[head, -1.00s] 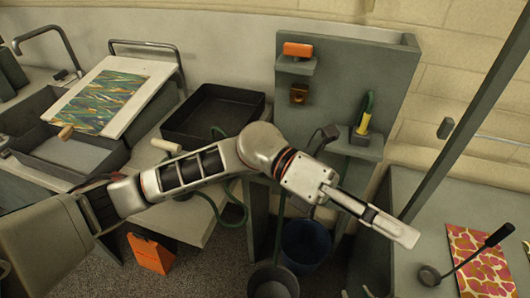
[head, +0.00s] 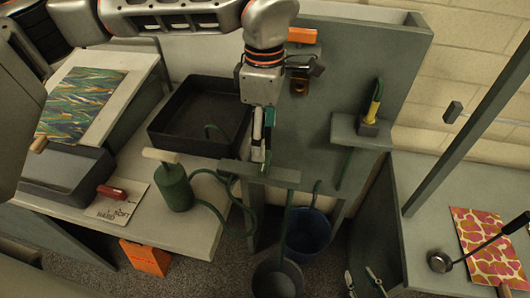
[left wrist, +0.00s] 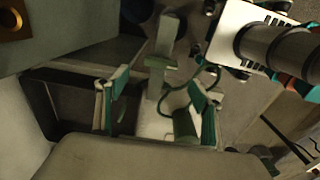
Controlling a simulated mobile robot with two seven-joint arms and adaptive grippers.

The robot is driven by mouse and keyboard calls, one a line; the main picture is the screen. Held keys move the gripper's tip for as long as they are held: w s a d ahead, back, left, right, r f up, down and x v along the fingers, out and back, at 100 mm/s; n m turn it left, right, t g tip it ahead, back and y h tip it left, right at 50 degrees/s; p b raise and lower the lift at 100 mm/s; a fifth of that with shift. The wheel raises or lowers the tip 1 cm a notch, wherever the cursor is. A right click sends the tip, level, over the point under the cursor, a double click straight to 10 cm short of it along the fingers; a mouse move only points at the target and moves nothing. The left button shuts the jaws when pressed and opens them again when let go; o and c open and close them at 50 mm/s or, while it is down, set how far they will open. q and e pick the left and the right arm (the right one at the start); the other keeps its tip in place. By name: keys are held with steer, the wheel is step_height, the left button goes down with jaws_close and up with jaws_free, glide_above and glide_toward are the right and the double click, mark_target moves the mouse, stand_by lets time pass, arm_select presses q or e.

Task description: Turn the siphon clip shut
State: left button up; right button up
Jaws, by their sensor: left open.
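I cannot make out the siphon clip for sure. A green hose (head: 236,203) runs from a green cylinder (head: 174,187) toward the narrow shelf (head: 284,176). My left gripper (head: 262,140) points down just above this shelf, in front of the upright panel. In the left wrist view its green-edged fingers (left wrist: 158,105) stand wide apart and empty, with the green cylinder (left wrist: 185,124) beyond them. My right gripper (head: 364,282) shows at the bottom edge of the head view, low down, its two fingers apart with nothing between them.
A black tray (head: 200,140) stands left of my left gripper. An orange block (head: 289,35) and a brass fitting (head: 299,82) are on the panel. A yellow-and-green piece (head: 374,102) stands on the right shelf. A blue bucket (head: 308,238) and grey bucket (head: 278,281) are below.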

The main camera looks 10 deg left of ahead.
mark_target(265, 164)
arm_select(q)
step_height(265, 164, down, 8)
steer(key=shift+d+r, duration=0.1)
steer(key=shift+r, duration=0.1)
steer(key=shift+c, duration=0.4)
steer(key=c, duration=1)
